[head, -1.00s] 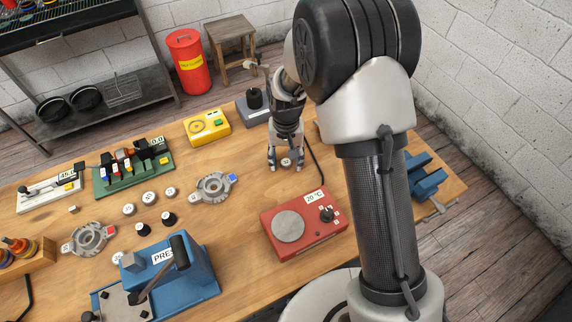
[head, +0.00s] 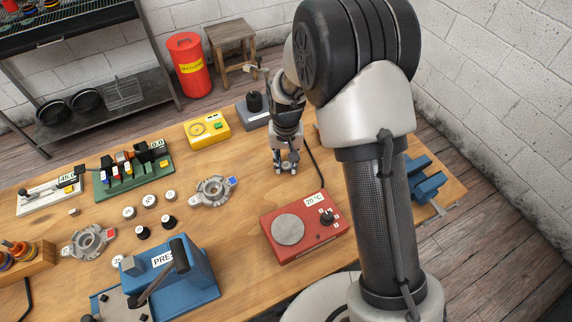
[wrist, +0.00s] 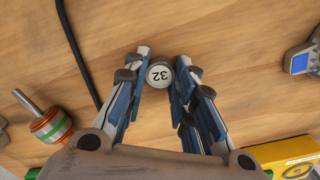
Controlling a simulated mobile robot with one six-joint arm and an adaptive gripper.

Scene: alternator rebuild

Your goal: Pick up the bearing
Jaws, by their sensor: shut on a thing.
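The bearing (wrist: 160,75) is a small round piece with a white face marked 32, which looks upside down in the wrist view. My gripper (wrist: 161,80) is shut on it, with a fingertip against each side. In the head view my gripper (head: 285,168) points down at the wooden table, behind the red hot plate. The fingers mostly hide the bearing there. I cannot tell whether it is clear of the tabletop.
A red hot plate (head: 305,228) reading 20 °C stands in front of my gripper. A yellow meter (head: 206,129) and a grey housing (head: 213,192) are to the left. A black cable (wrist: 80,50) lies close by. Several small round parts and a blue press (head: 170,275) are further left.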

